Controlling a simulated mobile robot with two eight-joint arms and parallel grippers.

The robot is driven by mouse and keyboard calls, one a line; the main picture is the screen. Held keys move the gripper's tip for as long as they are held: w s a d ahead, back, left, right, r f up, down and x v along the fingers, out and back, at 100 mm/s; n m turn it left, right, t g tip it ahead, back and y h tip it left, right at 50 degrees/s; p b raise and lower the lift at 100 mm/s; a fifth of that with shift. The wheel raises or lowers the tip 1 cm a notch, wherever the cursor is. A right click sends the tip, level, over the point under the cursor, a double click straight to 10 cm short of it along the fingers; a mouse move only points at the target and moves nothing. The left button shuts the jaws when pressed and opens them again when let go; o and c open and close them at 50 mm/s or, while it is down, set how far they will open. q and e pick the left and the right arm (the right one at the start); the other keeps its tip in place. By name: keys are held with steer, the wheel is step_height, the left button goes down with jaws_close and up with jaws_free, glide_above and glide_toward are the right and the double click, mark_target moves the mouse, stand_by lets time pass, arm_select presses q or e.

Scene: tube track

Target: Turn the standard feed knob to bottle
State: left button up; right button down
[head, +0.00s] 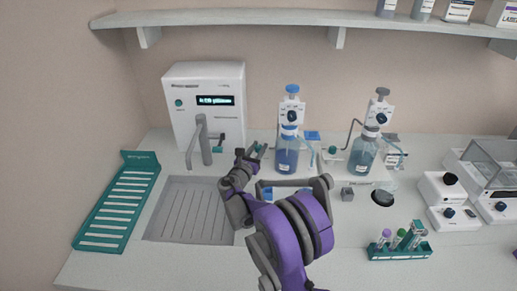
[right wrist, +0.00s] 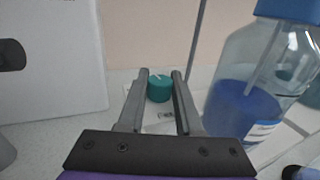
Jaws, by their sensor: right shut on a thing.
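A teal knob (right wrist: 159,88) with a pale pointer mark on top stands between the two fingers of my right gripper (right wrist: 160,76) in the right wrist view. The fingers are closed around its sides. In the head view my right gripper (head: 251,154) reaches down left of the left blue-liquid bottle (head: 287,154) and mostly hides this knob. The bottle stands close to the right of the fingers in the wrist view (right wrist: 240,105). A second teal knob (head: 332,150) is by the right bottle (head: 363,155). The knob's label is too small to read. My left gripper is not in view.
A white machine (head: 205,115) with a lit display and a grey tap stands at the back left, behind a drain tray (head: 190,208). A teal rack (head: 117,203) lies at far left. A tube rack (head: 399,250) and white instruments stand on the right.

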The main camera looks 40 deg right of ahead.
steer(key=shift+s+f+n+t+y+b, duration=0.15)
steer(key=shift+n+t+y+b, duration=0.3)
steer(key=shift+n+t+y, duration=1.05)
steer(key=shift+n+t, duration=0.1)
steer(key=shift+t, duration=0.4)
steer(key=shift+r+n+t+y+p, duration=0.25)
steer(key=shift+n+t+y+p, duration=0.25)
steer(key=shift+n+t+y, duration=0.15)
steer(key=shift+n+t+y+p, duration=0.55)
steer(key=shift+n+y+p, duration=0.1)
steer(key=shift+y+p, duration=0.35)
steer(key=shift+f, duration=0.1)
steer(key=c, duration=0.6)
jaws_free()
steer(key=b+v, duration=0.1)
steer(key=v, duration=0.9)
steer(key=shift+s+a+b, duration=0.2)
steer(key=shift+s+b, duration=0.05)
steer(key=shift+b, duration=0.1)
